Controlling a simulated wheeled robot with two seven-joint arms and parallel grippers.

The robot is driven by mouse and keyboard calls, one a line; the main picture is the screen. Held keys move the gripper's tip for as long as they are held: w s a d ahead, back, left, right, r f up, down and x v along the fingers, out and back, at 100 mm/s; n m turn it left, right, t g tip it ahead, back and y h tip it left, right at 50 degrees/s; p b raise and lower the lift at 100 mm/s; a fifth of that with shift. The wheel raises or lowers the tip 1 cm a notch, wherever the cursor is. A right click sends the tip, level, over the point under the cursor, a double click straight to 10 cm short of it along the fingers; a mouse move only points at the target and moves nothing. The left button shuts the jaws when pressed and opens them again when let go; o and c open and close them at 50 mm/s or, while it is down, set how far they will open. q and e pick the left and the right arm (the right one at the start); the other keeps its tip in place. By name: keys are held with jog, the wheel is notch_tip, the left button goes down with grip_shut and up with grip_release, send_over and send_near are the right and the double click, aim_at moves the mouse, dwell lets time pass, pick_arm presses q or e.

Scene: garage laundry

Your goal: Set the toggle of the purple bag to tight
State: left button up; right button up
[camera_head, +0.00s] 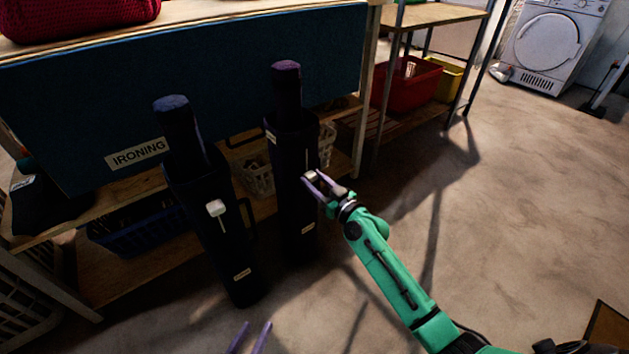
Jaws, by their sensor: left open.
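Two tall dark bags stand upright before the bench, each with a rolled item out of its top. The right bag (296,220) holds a purplish roll (286,85); the left bag (222,250) holds a bluer one (178,125). The purple bag seems to be the right one, but the dim light makes colours uncertain. My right gripper (315,182) is at its front, fingers around or beside a small pale toggle (311,174); whether they grip it is unclear. The left bag has a white toggle (216,208). My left gripper (251,335) is open and empty, low at the bottom edge.
A blue ironing panel (90,90) hangs on the bench behind the bags. Baskets sit on the shelf below. A red bin (412,88) and a yellow bin (447,80) stand on a rack. The floor (540,200) at right is mostly clear.

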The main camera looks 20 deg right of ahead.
grip_shut()
dwell(1.0)
